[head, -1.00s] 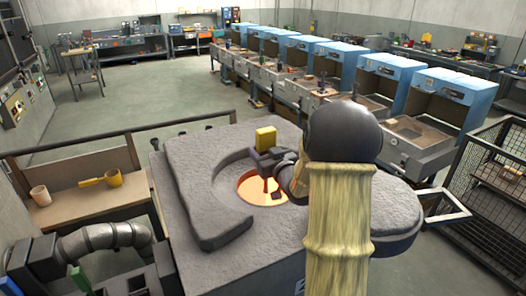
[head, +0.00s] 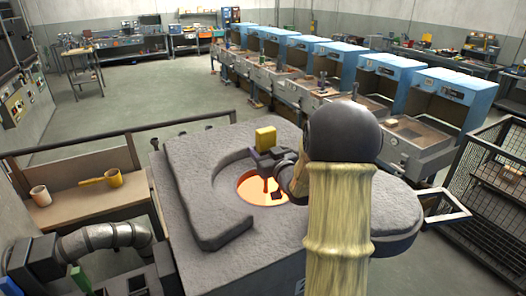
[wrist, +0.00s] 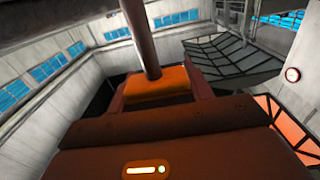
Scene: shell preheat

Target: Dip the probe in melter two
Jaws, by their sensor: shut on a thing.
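In the head view the grey melter (head: 190,170) has a round opening with a glowing orange melt (head: 250,188). Its number cannot be read. My gripper (head: 270,158) is over the opening, shut on the probe. The probe's yellow block (head: 265,139) stands above the jaws, and a thin rod hangs below against the glow. I cannot tell whether the rod's tip touches the melt. In the wrist view the jaws (wrist: 160,88) grip an orange-lit block, and a dark rod (wrist: 139,38) runs from it past the camera's top edge.
A wooden bench (head: 75,205) with a yellow ladle (head: 113,178) and a cup (head: 40,195) stands at left. A wire cage (head: 490,190) is at right.

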